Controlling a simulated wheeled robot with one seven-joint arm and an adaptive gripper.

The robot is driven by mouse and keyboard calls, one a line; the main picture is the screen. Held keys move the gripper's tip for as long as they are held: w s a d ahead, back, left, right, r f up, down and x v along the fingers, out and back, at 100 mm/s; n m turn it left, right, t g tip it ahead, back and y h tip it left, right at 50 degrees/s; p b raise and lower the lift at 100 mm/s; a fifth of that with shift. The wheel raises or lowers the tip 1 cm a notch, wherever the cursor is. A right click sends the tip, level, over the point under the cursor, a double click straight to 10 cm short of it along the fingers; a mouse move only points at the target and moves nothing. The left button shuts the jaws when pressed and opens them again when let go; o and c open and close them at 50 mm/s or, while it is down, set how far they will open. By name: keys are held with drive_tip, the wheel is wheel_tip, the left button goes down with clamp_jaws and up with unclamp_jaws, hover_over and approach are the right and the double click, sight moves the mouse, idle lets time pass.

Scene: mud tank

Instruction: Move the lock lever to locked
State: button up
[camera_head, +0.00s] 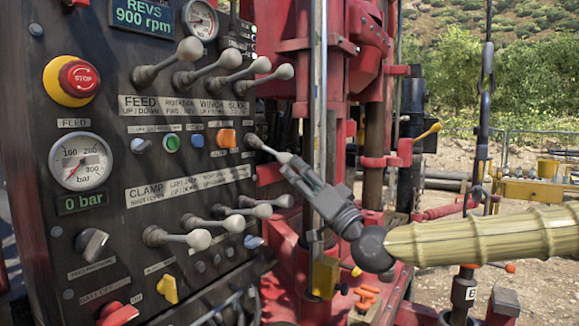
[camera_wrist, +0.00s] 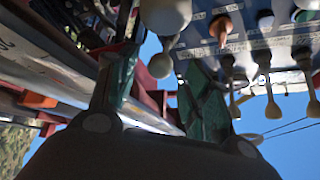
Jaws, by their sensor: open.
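A lever with a pale grey knob (camera_head: 284,157) sticks out from the right edge of the control panel's middle row. It may be the lock lever, but I cannot read a label for it. My gripper (camera_head: 298,168) is at the knob, with its fingers pointing up and left toward the panel. In the wrist view my gripper (camera_wrist: 160,78) has its green-padded fingers apart. A grey knob (camera_wrist: 160,67) shows between them, beyond a larger pale ball at the top. I cannot tell whether a finger touches the knob.
The panel (camera_head: 100,215) carries upper levers (camera_head: 228,59), lower levers (camera_head: 233,222), a pressure gauge (camera_head: 80,161), an orange switch (camera_head: 226,138) and a red stop button (camera_head: 78,78). A metal pole (camera_head: 319,90) and red rig frame (camera_head: 372,60) stand close behind my gripper.

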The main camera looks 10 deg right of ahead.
drive_tip(key=v, duration=0.6)
drive_tip(key=shift+r, duration=0.1)
idle(0.4)
